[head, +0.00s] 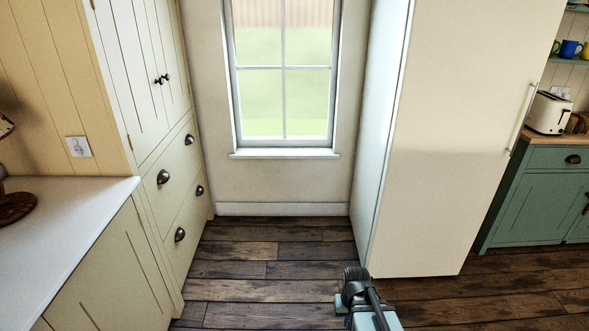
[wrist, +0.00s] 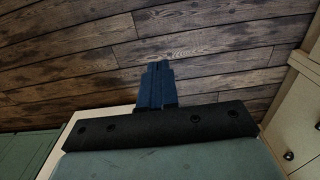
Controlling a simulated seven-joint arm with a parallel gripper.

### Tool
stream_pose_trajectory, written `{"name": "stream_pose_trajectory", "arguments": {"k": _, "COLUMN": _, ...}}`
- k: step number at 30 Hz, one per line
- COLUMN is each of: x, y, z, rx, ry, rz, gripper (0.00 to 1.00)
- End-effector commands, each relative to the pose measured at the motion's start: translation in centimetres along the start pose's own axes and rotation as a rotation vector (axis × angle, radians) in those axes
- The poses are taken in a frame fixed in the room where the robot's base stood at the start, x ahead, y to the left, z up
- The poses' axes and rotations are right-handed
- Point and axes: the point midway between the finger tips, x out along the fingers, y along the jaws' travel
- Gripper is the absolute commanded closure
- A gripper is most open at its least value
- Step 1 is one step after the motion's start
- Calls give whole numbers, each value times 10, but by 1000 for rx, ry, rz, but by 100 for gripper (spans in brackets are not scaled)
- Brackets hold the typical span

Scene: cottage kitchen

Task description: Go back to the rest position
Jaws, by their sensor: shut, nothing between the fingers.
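My gripper (wrist: 158,68) shows in the wrist view with its two dark blue fingers together and nothing between them. It points out over the bare plank floor and touches nothing that I can see. In the head view part of my arm shows at the bottom, right of the middle, in front of the tall white fridge's lower corner. I cannot make out the fingers in that view.
The tall white fridge (head: 460,140) stands right of the window (head: 285,75). Cream cupboards with drawers (head: 165,175) and a white worktop (head: 60,225) are on the left. A green cabinet (head: 540,205) with a toaster (head: 549,113) is far right. The plank floor (head: 270,262) between is clear.

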Motion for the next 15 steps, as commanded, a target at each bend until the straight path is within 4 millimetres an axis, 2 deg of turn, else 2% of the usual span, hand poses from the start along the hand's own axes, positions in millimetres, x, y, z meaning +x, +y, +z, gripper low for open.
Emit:
{"name": "stream_pose_trajectory", "arguments": {"k": 1, "x": 5, "y": 5, "z": 8, "rx": 11, "ry": -9, "rz": 4, "gripper": 100}}
{"name": "stream_pose_trajectory", "arguments": {"k": 10, "x": 49, "y": 2, "z": 45, "rx": 6, "ry": -104, "rz": 2, "gripper": 100}}
{"name": "stream_pose_trajectory", "arguments": {"k": 15, "x": 81, "y": 2, "z": 79, "rx": 6, "ry": -180, "rz": 1, "gripper": 100}}
